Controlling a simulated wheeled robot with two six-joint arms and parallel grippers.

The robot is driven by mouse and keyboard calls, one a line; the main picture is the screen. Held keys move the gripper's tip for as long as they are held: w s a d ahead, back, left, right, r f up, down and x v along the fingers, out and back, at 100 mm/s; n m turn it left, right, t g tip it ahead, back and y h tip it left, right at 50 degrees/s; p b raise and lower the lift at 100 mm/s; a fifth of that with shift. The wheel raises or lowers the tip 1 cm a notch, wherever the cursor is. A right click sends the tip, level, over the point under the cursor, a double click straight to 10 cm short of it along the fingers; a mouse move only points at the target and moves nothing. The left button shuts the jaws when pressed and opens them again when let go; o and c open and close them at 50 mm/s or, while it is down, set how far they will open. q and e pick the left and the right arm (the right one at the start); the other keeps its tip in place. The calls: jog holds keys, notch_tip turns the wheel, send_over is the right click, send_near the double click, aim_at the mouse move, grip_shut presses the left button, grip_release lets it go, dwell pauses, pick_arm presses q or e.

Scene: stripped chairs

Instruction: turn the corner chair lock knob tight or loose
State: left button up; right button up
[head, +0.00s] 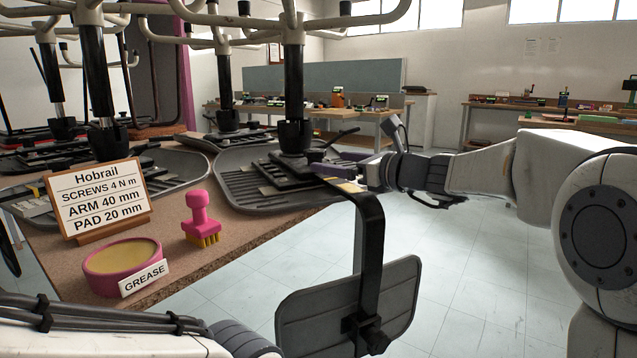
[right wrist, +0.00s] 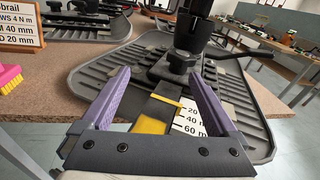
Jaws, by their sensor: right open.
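The corner chair lies upside down, its ribbed grey seat pan (head: 243,186) on the bench corner; the pan also shows in the right wrist view (right wrist: 103,76). A black lock knob (right wrist: 182,61) sits on its underside, beside the column base. A black back arm (head: 369,235) runs out from the pan and bends down to a backrest (head: 300,318) below the bench edge. My right gripper (head: 328,170) is open, its purple fingers either side of the arm's slide. My left gripper is out of view.
A scale (right wrist: 192,119) marked 20, 40 and 60 mm lies beside a yellow pointer (right wrist: 166,103). A Hobrail sign (head: 104,198), a pink grease tub (head: 100,273) and a pink brush (head: 201,213) stand on the bench. Other upturned chairs crowd the left. The floor at right is clear.

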aim_at(322, 153)
jog(key=shift+w+d+m+t+b, duration=0.5)
jog(key=shift+w+d+m+t, duration=0.2)
jog(key=shift+w+d+m, duration=0.4)
jog(key=shift+w+a+f, duration=0.1)
jog(key=shift+w, duration=0.15)
jog(key=b+x, duration=0.1)
jog(key=x, duration=0.9)
jog(key=shift+f, duration=0.1)
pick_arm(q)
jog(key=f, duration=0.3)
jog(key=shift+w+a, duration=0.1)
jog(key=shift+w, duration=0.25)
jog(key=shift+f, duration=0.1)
pick_arm(e)
jog(key=c, duration=1.4)
